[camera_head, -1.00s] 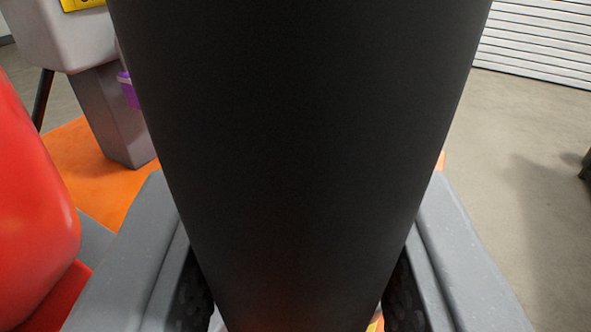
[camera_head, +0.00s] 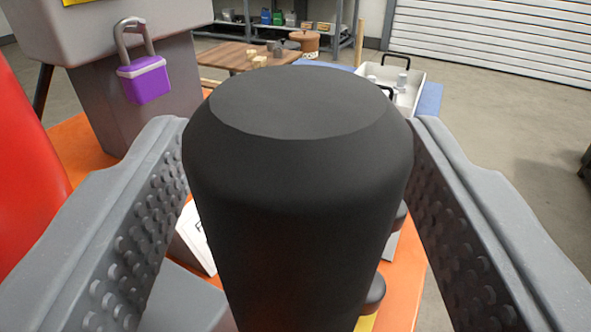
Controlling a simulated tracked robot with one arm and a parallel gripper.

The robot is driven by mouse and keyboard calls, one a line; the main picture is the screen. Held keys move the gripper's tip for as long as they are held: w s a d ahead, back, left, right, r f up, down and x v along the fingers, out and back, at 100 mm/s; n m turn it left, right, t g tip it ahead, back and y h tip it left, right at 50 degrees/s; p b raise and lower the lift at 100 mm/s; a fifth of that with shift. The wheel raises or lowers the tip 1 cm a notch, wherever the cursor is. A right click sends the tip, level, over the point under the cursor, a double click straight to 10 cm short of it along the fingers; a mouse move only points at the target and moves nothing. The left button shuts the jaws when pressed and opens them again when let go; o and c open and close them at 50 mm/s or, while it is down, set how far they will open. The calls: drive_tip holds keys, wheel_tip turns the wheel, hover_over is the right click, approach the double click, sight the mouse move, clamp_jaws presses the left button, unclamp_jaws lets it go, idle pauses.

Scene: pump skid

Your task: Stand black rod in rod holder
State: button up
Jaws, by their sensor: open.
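The black rod (camera_head: 295,220) stands between the jaws of my gripper (camera_head: 298,150), its rounded, flat-topped upper end in view. My gripper is open: a gap shows between the rod and the studded pad on each side. The rod looks roughly upright; its lower end is out of the picture. I cannot make out the rod holder; whatever is under the rod is hidden by it. Two small dark rounded parts (camera_head: 374,295) show at the rod's right edge, with a bit of yellow below them.
A red rounded body (camera_head: 30,150) is close on the left. A grey pedestal (camera_head: 135,85) with a purple padlock (camera_head: 145,80) stands behind it on an orange base. A wooden table (camera_head: 245,57) and a white tray (camera_head: 400,85) are farther back. Open floor lies right.

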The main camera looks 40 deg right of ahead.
drive_tip(key=p+v, duration=0.2)
drive_tip(key=v, duration=1.1)
drive_tip(key=shift+s+a, duration=0.1)
idle(0.3)
drive_tip(key=w+a+r+n+t+y, duration=0.1)
drive_tip(key=w+a+r+t+y, duration=0.2)
drive_tip(key=r, duration=0.6)
drive_tip(key=w+a+r+n+t+y, duration=0.15)
drive_tip(key=a+r+y, duration=0.25)
drive_tip(key=r, duration=0.5)
drive_tip(key=s+a+r+n+y, duration=0.2)
drive_tip(key=r+y, duration=0.1)
drive_tip(key=r, duration=0.3)
drive_tip(key=s+a+r+n+y, duration=0.2)
drive_tip(key=a+r+y, duration=0.1)
drive_tip(key=r, duration=0.3)
drive_tip(key=s+r+n+g, duration=0.1)
drive_tip(key=s+r, duration=0.3)
drive_tip(key=s, duration=0.2)
drive_tip(key=s+r+n+g, duration=0.1)
drive_tip(key=s+r, duration=0.2)
drive_tip(key=s, duration=0.4)
drive_tip(key=shift+s+d+r+h, duration=0.15)
drive_tip(key=shift+s+r+h, duration=0.15)
drive_tip(key=shift+s+r, duration=0.1)
drive_tip(key=shift+g, duration=0.25)
